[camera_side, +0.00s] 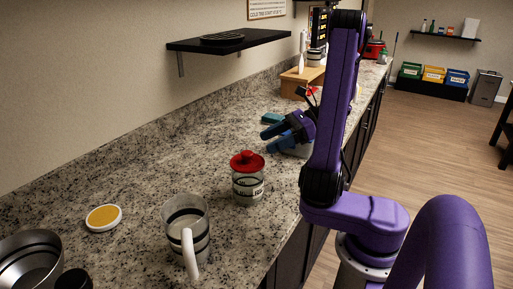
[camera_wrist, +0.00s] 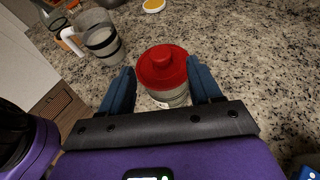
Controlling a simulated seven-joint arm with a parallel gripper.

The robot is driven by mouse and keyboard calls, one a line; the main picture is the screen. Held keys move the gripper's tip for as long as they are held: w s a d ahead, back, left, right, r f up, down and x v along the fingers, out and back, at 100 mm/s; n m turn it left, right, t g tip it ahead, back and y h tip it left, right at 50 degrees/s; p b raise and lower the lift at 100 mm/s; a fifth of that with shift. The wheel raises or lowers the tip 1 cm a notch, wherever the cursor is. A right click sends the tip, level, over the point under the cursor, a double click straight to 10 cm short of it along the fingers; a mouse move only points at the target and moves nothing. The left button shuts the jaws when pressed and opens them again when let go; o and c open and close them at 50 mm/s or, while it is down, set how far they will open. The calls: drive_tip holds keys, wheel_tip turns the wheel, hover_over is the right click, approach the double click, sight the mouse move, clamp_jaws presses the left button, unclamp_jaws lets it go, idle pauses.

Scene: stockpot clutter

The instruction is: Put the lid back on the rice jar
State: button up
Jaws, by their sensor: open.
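A clear jar with dark markings (camera_side: 248,190) stands upright on the counter, with a red knobbed lid (camera_side: 247,161) on its top. The lid looks level; I cannot tell how tightly it sits. In the wrist view, the red lid (camera_wrist: 162,66) covers the jar's top, with part of the jar body (camera_wrist: 172,98) showing below it. My gripper (camera_side: 270,137) is open and empty, behind and to the right of the jar in the side view, apart from it. In the wrist view, the fingers of my gripper (camera_wrist: 160,84) appear on either side of the lid.
A clear pitcher with a white handle (camera_side: 187,232) stands left of the jar. A yellow-topped white disc (camera_side: 104,217) lies farther left, near a metal bowl (camera_side: 30,262).

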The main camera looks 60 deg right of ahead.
drive_tip(key=v, duration=0.4)
drive_tip(key=a+f+n+g+h, duration=0.45)
drive_tip(key=a+n+g, duration=0.85)
drive_tip(key=n, duration=0.7)
drive_tip(key=s+a+n+t+h, duration=0.1)
drive_tip(key=s+n, duration=0.4)
drive_tip(key=n, duration=0.5)
drive_tip(key=s+a+n+t+h, duration=0.2)
drive_tip(key=s+n, duration=0.4)
drive_tip(key=n, duration=0.4)
drive_tip(key=shift+s+a+f+h, duration=0.25)
drive_tip(key=shift+a+h, duration=0.4)
drive_tip(key=shift+a, duration=0.75)
